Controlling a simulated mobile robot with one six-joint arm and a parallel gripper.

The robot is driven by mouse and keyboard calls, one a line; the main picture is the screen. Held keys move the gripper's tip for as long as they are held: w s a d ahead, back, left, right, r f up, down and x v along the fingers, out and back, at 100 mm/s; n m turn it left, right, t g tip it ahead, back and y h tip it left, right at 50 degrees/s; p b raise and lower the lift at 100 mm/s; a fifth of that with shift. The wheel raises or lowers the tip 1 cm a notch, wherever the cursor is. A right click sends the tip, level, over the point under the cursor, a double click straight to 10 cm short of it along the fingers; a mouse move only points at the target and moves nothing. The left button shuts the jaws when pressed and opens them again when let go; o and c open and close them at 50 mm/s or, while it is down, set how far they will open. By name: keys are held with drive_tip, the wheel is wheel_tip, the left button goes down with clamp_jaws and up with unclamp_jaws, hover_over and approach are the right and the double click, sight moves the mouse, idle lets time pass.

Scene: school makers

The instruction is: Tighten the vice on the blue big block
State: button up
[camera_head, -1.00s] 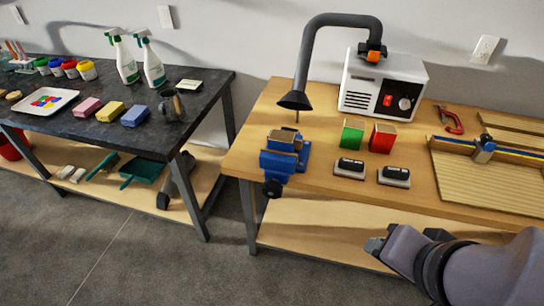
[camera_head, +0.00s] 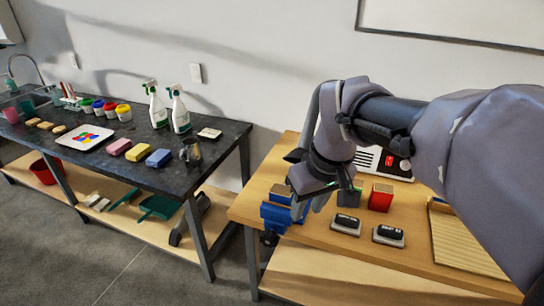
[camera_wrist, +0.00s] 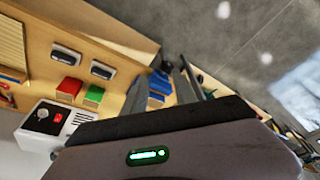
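The blue vice (camera_head: 275,214) stands at the left front corner of the wooden workbench. Its dark handle (camera_head: 270,238) faces the front. A blue block with a wood-coloured top (camera_head: 281,190) sits in the vice jaws; whether the jaws press on it I cannot tell. My gripper (camera_head: 309,207) is above and just right of the vice, pointing down, with its fingers apart and nothing visibly between them. It hides part of the vice in the head view. In the wrist view the vice (camera_wrist: 158,86) shows beyond and between the fingers.
A red block (camera_head: 381,197) and a partly hidden green block (camera_wrist: 94,94) stand right of the vice. Two black-topped erasers (camera_head: 346,224) lie in front of them. A dark table (camera_head: 95,160) is left, across a gap.

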drive_tip(key=w+a+f+n+g+p, duration=0.1)
drive_tip(key=w+a+f+n+p, duration=0.2)
drive_tip(key=w, duration=0.5)
drive_tip(key=n+g+h+p, duration=0.1)
drive_tip(key=n+g+p, duration=0.1)
drive_tip(key=n, duration=0.4)
approach(270, 233)
wheel_tip(270, 233, down, 10)
drive_tip(key=b, duration=0.7)
drive_tip(key=shift+s+a+f, duration=0.1)
drive_tip(key=shift+s+f, duration=0.05)
drive_tip(key=shift+f, duration=0.1)
clamp_jaws()
